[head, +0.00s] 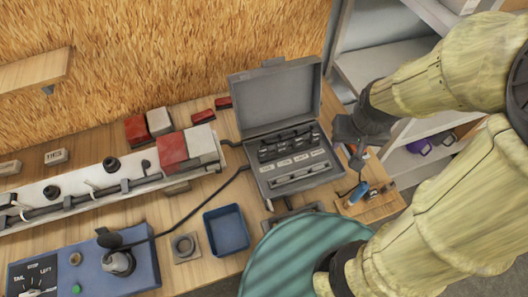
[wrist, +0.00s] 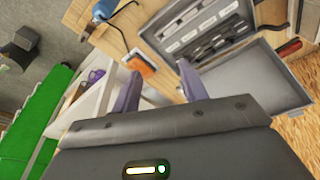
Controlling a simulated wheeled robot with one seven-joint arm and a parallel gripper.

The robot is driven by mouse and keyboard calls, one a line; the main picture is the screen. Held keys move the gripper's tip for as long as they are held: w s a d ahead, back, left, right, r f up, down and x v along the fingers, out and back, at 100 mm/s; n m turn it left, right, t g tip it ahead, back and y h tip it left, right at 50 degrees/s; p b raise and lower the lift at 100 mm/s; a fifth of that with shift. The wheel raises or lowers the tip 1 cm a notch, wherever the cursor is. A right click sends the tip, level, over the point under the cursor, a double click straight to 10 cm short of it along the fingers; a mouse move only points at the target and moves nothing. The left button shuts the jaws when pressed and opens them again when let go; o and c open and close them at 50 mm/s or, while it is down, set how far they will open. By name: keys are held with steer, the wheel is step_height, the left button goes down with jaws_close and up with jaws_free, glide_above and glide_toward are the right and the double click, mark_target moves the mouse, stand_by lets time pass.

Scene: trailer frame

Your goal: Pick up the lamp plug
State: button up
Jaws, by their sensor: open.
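No part is clearly marked as the lamp plug. A grey round connector (head: 118,262) with a dark raised cap sits on the blue control box (head: 145,262) at the lower left in the head view; a black cable runs from there toward the case. Black round fittings (head: 111,165) stand on the white rail, and I cannot tell whether one is the plug. My gripper (head: 354,158) is at the right of the open grey case (head: 275,85), far from the blue box. In the wrist view its two fingers (wrist: 161,86) are apart with nothing between them.
A small wooden holder (head: 372,206) with a blue-handled tool (head: 360,190) is below my gripper. A blue tray (head: 227,230) and a teal striped round thing (head: 295,260) lie nearer. Red and white blocks (head: 172,150) stand behind. White shelves (head: 375,65) are at the right.

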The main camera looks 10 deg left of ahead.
steer(key=w+a+f+n+g+b, duration=0.1)
steer(key=w+a+f+n+b, duration=0.15)
steer(key=w+a, duration=0.5)
steer(key=n+g, duration=0.2)
steer(key=n, duration=0.1)
glide_above(263, 149)
step_height(263, 149, down, 2)
step_height(263, 149, down, 12)
steer(key=shift+f+p, duration=0.1)
steer(key=shift+p, duration=1.15)
